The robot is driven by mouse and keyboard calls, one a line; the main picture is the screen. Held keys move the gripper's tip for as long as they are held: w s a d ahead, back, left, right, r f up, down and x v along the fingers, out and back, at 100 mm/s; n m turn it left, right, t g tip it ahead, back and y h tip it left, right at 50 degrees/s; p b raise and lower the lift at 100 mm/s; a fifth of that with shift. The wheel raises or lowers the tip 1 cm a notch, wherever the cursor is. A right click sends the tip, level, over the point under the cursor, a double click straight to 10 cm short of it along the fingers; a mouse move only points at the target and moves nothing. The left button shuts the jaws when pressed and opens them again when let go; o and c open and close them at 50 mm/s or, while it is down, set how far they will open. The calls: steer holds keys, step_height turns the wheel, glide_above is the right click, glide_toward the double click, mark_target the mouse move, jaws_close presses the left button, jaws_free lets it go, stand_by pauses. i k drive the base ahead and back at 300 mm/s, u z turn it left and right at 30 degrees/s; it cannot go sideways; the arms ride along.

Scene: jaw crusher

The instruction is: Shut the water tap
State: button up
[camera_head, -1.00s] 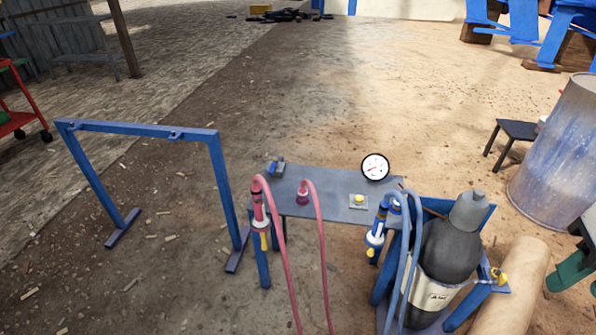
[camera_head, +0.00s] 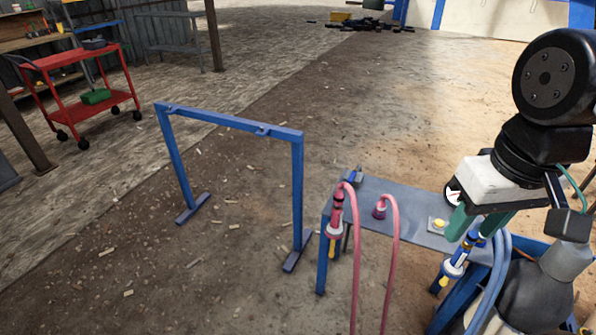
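My gripper (camera_head: 477,224), with a white body and green fingers, is at the right over the table's right end. Its fingers are apart, with nothing seen held between them. I cannot tell for certain which fitting is the water tap. A small blue-handled fitting (camera_head: 352,176) sits at the table's far left corner. A red hose fitting with a yellow end (camera_head: 334,232) hangs at the table's left edge. A blue and white hose fitting with a yellow end (camera_head: 455,262) is just below my gripper; whether they touch is unclear.
The grey table (camera_head: 405,210) carries a yellow button (camera_head: 438,224), a red hose socket (camera_head: 380,209) and a gauge (camera_head: 452,192) partly hidden by my gripper. A dark cylinder (camera_head: 532,295) stands right. A blue frame (camera_head: 235,121) and red cart (camera_head: 75,110) stand left, with open ground between.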

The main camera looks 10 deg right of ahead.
mark_target(353, 174)
steer(key=u, duration=0.4)
steer(key=i, duration=1.15)
steer(key=z, duration=0.3)
